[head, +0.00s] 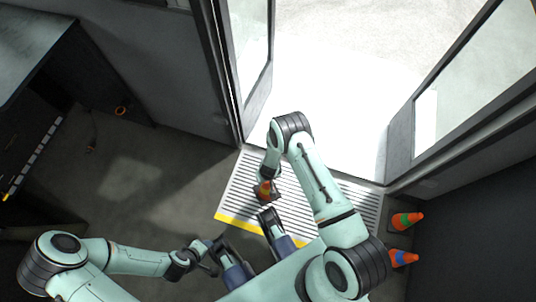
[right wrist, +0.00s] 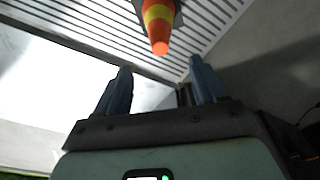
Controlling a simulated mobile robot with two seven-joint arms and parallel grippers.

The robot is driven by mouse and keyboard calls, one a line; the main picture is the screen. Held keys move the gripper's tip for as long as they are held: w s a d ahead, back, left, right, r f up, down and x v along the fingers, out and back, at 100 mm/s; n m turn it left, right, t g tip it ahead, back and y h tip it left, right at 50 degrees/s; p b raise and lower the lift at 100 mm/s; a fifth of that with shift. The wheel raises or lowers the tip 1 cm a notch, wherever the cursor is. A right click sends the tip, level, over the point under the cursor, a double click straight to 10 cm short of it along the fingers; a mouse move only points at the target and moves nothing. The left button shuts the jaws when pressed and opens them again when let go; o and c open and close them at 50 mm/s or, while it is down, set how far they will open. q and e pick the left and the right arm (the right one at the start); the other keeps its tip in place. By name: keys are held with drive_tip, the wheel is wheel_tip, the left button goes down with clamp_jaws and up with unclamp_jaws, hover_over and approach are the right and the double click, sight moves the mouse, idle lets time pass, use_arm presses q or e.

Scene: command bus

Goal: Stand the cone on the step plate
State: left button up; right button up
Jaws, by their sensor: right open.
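The orange cone with a yellow band and dark base (head: 266,190) is on the ribbed step plate (head: 235,200) and appears upright on its base. In the right wrist view the cone (right wrist: 158,18) has its tip toward me, its base partly cut off by the top edge. My right gripper (right wrist: 163,86) is open and empty, with the cone beyond its fingertips and apart from them. In the head view my right forearm hides most of that gripper. My left gripper (head: 205,250) is low, left of the plate; its jaws are unclear.
Two more orange cones, one with a green band (head: 406,220) and one with a blue band (head: 402,258), are at the right by the dark wall. Open door leaves (head: 257,95) flank the bright doorway. A dark cabinet (head: 75,70) stands left. The grey floor (head: 150,190) between is clear.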

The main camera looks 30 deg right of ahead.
drive_tip(key=s+a+r+m+y, duration=0.1)
drive_tip(key=s+a+r+y, duration=0.1)
drive_tip(key=s+r, duration=0.5)
drive_tip(key=s+a+r+m+y, duration=0.1)
drive_tip(key=s+a+r+m, duration=0.15)
drive_tip(key=s+r, duration=0.45)
use_arm(q)
drive_tip(key=s+d+r+g+p, duration=0.1)
drive_tip(key=s+r+p, duration=0.1)
drive_tip(key=r+p, duration=0.6)
drive_tip(key=s+d+r+g+p, duration=0.1)
drive_tip(key=s+r+p, duration=0.1)
drive_tip(key=r+p, duration=0.7)
drive_tip(key=shift+s+d+m+g+h, duration=0.2)
drive_tip(key=shift+s+m+g+h, duration=0.1)
drive_tip(key=shift+s+h, duration=0.1)
use_arm(e)
drive_tip(key=s+a+r+g, duration=0.1)
drive_tip(key=s+r, duration=0.1)
drive_tip(key=r, duration=0.6)
drive_tip(key=s+a+r+n+g, duration=0.1)
drive_tip(key=s+r, duration=0.2)
drive_tip(key=r, duration=0.4)
drive_tip(key=shift+s+a+r+y, duration=0.25)
drive_tip(key=shift+a+r+y, duration=0.1)
drive_tip(key=shift+a+y, duration=0.05)
